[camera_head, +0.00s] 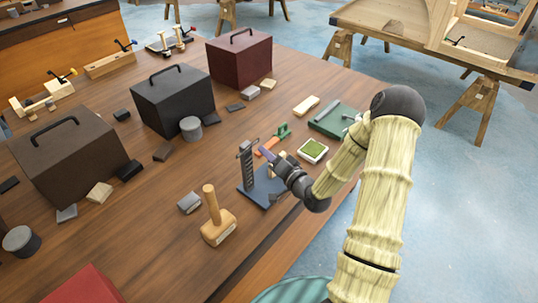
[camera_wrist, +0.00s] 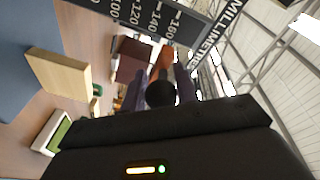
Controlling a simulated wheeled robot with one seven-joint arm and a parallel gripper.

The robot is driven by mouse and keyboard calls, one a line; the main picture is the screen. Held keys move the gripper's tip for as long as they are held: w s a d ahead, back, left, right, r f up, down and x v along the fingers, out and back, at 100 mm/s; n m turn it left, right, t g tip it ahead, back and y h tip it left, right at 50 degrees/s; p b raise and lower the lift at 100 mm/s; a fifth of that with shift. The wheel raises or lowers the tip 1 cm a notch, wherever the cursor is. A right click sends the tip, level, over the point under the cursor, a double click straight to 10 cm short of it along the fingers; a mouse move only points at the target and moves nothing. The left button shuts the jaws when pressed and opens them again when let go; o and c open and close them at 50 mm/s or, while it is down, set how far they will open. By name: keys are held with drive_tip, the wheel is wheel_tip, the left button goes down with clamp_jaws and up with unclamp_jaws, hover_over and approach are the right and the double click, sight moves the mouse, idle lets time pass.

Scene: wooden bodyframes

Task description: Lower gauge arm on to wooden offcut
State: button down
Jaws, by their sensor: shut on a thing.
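The height gauge stands on the workbench in the head view, with a dark upright column (camera_head: 248,167) and a blue base (camera_head: 252,193). My gripper (camera_head: 268,157) is beside the column, above the base. In the wrist view the gripper (camera_wrist: 162,88) is shut on a round dark knob (camera_wrist: 160,94), which appears to belong to the gauge arm. The pale wooden offcut (camera_wrist: 60,82) stands on the blue-grey base (camera_wrist: 22,75) at the left of the wrist view. The scale (camera_wrist: 155,18) crosses the top. Contact between arm and offcut cannot be seen.
A wooden mallet (camera_head: 216,222) and a grey block (camera_head: 189,203) are left of the gauge. A green-topped box (camera_head: 313,150) and a green tray (camera_head: 333,118) are behind at right. Toolboxes, including a black one (camera_head: 173,98), line the far side of the bench.

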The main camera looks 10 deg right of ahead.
wheel_tip(320, 180, down, 8)
drive_tip(key=b, duration=0.6)
drive_tip(key=shift+f+b, duration=0.1)
drive_tip(key=shift+b, duration=0.3)
drive_tip(key=c, duration=1.1)
unclamp_jaws()
